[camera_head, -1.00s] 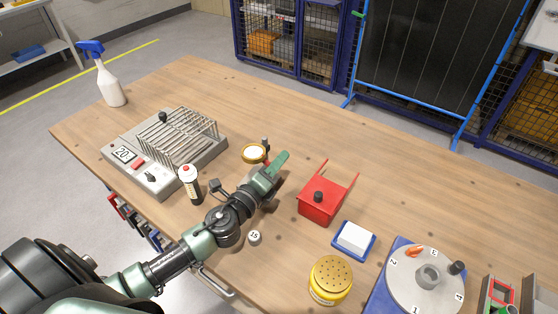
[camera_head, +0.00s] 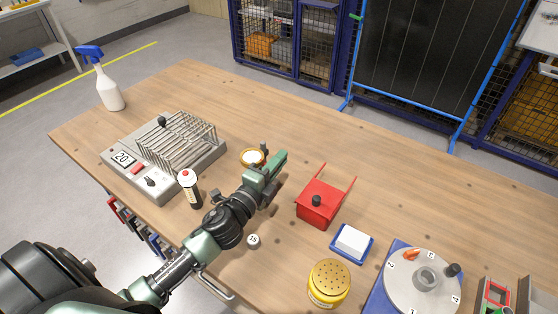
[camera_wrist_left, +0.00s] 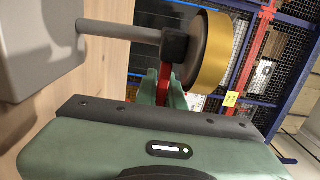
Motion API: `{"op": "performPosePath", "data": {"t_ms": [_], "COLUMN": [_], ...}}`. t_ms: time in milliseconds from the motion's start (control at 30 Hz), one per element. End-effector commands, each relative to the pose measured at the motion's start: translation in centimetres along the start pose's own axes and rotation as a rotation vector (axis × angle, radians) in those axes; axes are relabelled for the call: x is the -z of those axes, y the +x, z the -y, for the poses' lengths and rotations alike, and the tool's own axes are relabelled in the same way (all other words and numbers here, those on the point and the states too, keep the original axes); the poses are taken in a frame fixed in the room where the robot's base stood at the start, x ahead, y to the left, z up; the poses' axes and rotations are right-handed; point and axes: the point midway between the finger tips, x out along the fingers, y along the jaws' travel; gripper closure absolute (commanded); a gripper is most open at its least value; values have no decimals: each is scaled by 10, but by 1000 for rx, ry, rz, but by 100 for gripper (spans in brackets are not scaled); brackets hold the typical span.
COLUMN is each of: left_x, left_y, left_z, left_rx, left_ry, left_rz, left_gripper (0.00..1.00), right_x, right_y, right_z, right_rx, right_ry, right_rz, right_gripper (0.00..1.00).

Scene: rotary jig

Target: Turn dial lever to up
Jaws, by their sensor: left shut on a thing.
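The dial (camera_head: 252,157), with a gold rim and pale face, stands near the middle of the table in the head view. In the left wrist view the dial (camera_wrist_left: 211,55) shows edge-on, on a grey rod with a black clamp. A red lever (camera_wrist_left: 165,80) lies at its edge between the two green fingers. My left gripper (camera_head: 272,165) is just right of the dial; in the wrist view the gripper (camera_wrist_left: 164,88) is shut on the red lever. The dial's face is partly hidden by the gripper in the head view. My right gripper is not in view.
A red box (camera_head: 318,207), a blue tray (camera_head: 339,255), a yellow shaker (camera_head: 326,286) and a round numbered turntable (camera_head: 405,290) stand to the right. The far table is clear.

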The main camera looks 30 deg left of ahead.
Motion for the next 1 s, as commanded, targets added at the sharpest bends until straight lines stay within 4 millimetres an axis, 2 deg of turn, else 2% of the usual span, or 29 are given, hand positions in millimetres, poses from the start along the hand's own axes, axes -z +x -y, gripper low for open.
{"op": "performPosePath", "data": {"t_ms": [400, 433, 500, 833, 1000], "left_x": [0, 0, 0, 0, 0], "left_y": [0, 0, 0, -2, -22], "left_z": [0, 0, 0, -1, -3], "left_rx": [-2, -1, -1, -1, -3], "left_ry": [-15, -15, -15, -12, -13], "left_rz": [0, 0, 0, 0, 0], "left_gripper": [100, 85, 69, 69, 69], "right_x": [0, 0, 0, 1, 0], "right_y": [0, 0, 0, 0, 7], "right_z": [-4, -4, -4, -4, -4], "right_rx": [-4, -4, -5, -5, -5], "right_ry": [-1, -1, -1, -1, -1], "right_rz": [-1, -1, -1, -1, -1], "right_gripper": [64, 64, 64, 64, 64]}}
